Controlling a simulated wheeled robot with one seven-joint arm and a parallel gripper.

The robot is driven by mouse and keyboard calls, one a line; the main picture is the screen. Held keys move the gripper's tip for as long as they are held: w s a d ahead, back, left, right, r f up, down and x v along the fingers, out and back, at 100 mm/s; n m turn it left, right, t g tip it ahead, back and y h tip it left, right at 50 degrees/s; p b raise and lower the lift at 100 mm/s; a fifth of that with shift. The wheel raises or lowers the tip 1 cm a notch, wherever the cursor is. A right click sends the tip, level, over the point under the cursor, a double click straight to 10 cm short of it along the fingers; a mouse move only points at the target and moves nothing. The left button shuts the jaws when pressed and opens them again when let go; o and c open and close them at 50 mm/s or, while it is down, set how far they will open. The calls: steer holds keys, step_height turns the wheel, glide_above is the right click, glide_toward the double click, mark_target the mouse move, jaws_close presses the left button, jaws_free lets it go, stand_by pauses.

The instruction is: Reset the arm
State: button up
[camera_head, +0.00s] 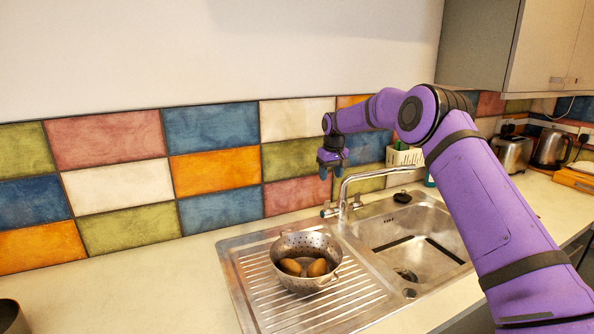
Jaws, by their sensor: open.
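My purple arm reaches in from the lower right and bends over the sink. My gripper (332,170) points down above the back of the draining board, near the tap. It is open and empty, with free air below it. A metal colander (308,248) holding brown, rounded items (317,267) stands on the draining board, below and slightly left of my gripper, apart from it.
The tap (345,195) rises close to my gripper. The sink basin (405,232) lies right of the draining board (255,280). A wall cabinet (545,45) hangs at upper right. A toaster (512,153) and kettle (551,148) stand far right. The left worktop (130,290) is mostly clear.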

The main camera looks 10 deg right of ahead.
steer(key=s+r+t, duration=0.1)
steer(key=s+r, duration=1.1)
steer(key=r, duration=0.4)
steer(key=s+d+r+m+t, duration=0.1)
steer(key=s+d+r, duration=0.1)
steer(key=s+r, duration=0.45)
steer(key=s+d+r, duration=0.1)
steer(key=s+r, duration=0.2)
steer(key=s, duration=0.7)
steer(key=s+d+f+m+t, duration=0.1)
steer(key=s+d+f, duration=0.1)
steer(key=s, duration=1.4)
steer(key=s+d+f+m+t, duration=0.1)
steer(key=s+f, duration=0.3)
steer(key=s, duration=1.3)
steer(key=shift+d+m, duration=0.3)
steer(key=shift+d, duration=0.25)
